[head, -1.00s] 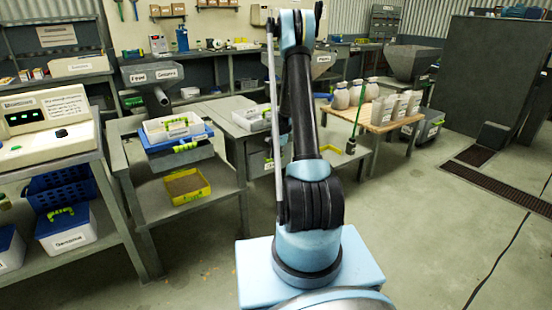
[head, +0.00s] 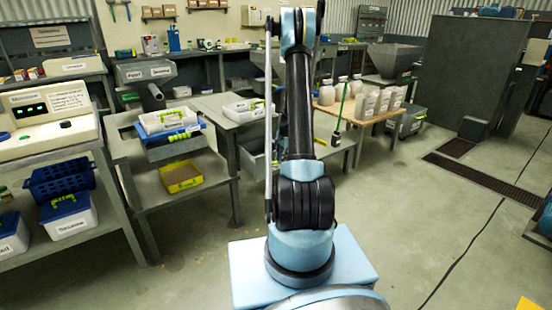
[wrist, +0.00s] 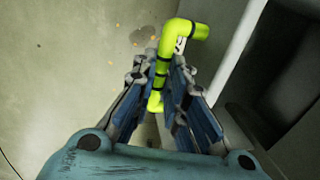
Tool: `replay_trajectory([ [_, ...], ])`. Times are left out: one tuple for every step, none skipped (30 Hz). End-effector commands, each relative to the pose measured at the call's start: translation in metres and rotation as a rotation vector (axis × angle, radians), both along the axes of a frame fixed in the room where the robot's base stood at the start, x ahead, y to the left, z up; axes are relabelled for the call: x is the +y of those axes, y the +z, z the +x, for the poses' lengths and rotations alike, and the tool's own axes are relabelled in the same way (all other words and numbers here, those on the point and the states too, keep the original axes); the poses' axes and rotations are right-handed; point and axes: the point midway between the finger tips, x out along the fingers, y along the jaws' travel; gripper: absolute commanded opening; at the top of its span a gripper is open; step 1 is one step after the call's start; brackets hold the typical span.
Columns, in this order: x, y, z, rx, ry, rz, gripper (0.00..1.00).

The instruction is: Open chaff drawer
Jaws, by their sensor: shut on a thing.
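My gripper (wrist: 160,75) is shut on a lime-green bar handle (wrist: 189,30) in the wrist view. The handle is bent and has dark bands. It passes between the fingers, and its lower end shows between them. A grey panel (wrist: 216,32) with a pale edge stands right of the handle, and a dark hollow shows at lower right. In the head view my arm hides the gripper and much of the bench. A grey drawer-like tray (head: 254,164) sits below the bench top behind my arm. Its label is not readable, and I cannot tell how far it stands out.
A wooden table (head: 352,119) with jars and pale containers stands right of my arm. A yellow tray (head: 181,177) lies on the left bench's lower shelf. Blue-lidded bins (head: 67,215) are at far left. Open floor (head: 420,215) lies to the right.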

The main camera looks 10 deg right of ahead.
Motion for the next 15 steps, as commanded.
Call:
replay_trajectory([
  [-0.004,0.001,-0.005,-0.001,-0.003,-0.002,0.00],
  [-0.006,0.000,-0.009,-0.001,-0.003,-0.002,0.00],
  [-0.008,0.000,-0.012,-0.001,-0.002,-0.003,0.00],
  [-0.009,0.000,-0.015,-0.001,-0.002,-0.003,0.00],
  [-0.010,0.000,-0.017,-0.001,-0.002,-0.003,0.00],
  [-0.011,0.000,-0.019,-0.001,-0.002,-0.003,0.00],
  [-0.011,0.000,-0.020,-0.001,-0.002,-0.003,0.00],
  [-0.012,0.000,-0.021,-0.002,-0.002,-0.002,0.00],
  [-0.012,0.000,-0.022,-0.002,-0.002,-0.002,0.00],
  [-0.012,0.000,-0.022,-0.002,-0.002,-0.003,0.00],
  [-0.012,0.000,-0.022,-0.002,-0.001,-0.002,0.00],
  [-0.011,0.001,-0.022,-0.002,-0.001,-0.002,0.00],
  [-0.011,0.001,-0.022,-0.002,-0.001,-0.002,0.00],
  [-0.011,0.000,-0.022,-0.002,-0.001,-0.002,0.00],
  [-0.011,0.000,-0.022,-0.002,-0.001,-0.002,0.00],
])
